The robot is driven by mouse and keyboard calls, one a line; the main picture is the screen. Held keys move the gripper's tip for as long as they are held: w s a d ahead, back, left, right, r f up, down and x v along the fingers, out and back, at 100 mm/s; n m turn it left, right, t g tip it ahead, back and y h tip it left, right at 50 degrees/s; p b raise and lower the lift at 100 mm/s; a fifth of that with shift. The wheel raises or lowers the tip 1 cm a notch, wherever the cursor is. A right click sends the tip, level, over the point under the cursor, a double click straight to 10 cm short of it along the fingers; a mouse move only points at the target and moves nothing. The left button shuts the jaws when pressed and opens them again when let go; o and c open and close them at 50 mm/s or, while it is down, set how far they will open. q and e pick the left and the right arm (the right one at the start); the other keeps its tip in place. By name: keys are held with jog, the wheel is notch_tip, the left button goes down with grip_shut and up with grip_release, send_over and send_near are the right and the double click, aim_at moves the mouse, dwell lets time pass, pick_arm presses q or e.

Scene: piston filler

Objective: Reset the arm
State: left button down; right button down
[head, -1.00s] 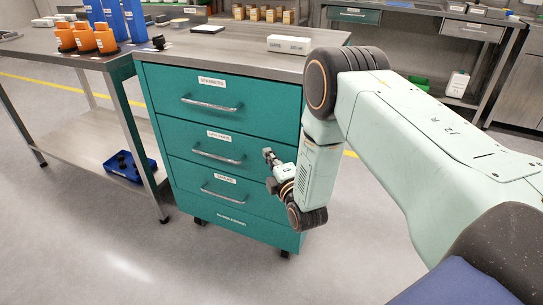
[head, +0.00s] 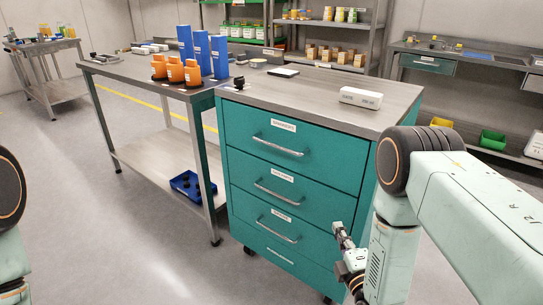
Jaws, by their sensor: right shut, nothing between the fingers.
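My right arm comes in from the right edge in the head view, bent at a dark elbow joint. Its forearm hangs down in front of the right part of the teal drawer cabinet (head: 245,165). My right gripper (head: 341,232) shows small and dark at the lower middle, shut and empty, pointing up and left. It appears in front of the lower drawers, and I cannot tell how near it is to them. Part of my left arm shows at the left edge. The left gripper is not in view.
All the cabinet drawers look closed. A white box (head: 361,97) lies on the cabinet top. Blue cylinders (head: 202,52) and orange containers (head: 176,70) stand on the steel table (head: 125,70) at left. A blue tray (head: 187,184) is on its lower shelf. Floor at front left is clear.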

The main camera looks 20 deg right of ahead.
jog(key=s+a+f+m+g+y, duration=0.1)
jog(key=s+a+f+m+g, duration=0.2)
jog(key=s+f+m+g, duration=0.75)
jog(key=s+a+r+m+g+p, duration=0.1)
jog(key=s+a+m+g+p, duration=0.1)
jog(key=s, duration=0.9)
jog(key=s+a+r+m+g+p, duration=0.1)
jog(key=s+m+g, duration=0.3)
jog(key=s, duration=0.8)
jog(key=shift+a+r+m+g+y+p, duration=0.2)
jog(key=shift+a+m+g+y+p, duration=0.2)
jog(key=shift+a+g+p, duration=0.35)
